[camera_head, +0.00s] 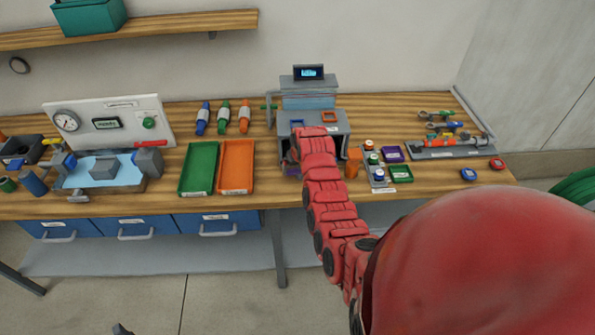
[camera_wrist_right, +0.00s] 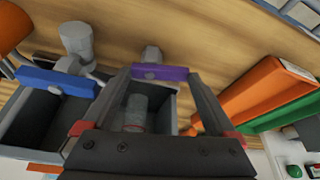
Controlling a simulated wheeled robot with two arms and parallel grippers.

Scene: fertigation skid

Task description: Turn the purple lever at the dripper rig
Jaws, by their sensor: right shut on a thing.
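The dripper rig (camera_head: 341,128) is a grey housing with open bays and a small lit display on top, at the back middle of the bench. The purple lever (camera_wrist_right: 160,73) is a short bar at the edge of one bay in the right wrist view. My right gripper (camera_wrist_right: 163,76) is shut on its two ends, with one finger at each side. In the head view my red right arm hides most of the gripper and lever. A small dark tip at the bottom edge may be my left gripper (camera_head: 122,329); its jaws cannot be made out.
A blue lever (camera_wrist_right: 57,82) sits beside the purple one at a neighbouring bay. Green (camera_head: 199,168) and orange (camera_head: 237,167) trays lie left of the rig. An orange block (camera_head: 353,163) and a button strip (camera_head: 376,165) stand close to its right.

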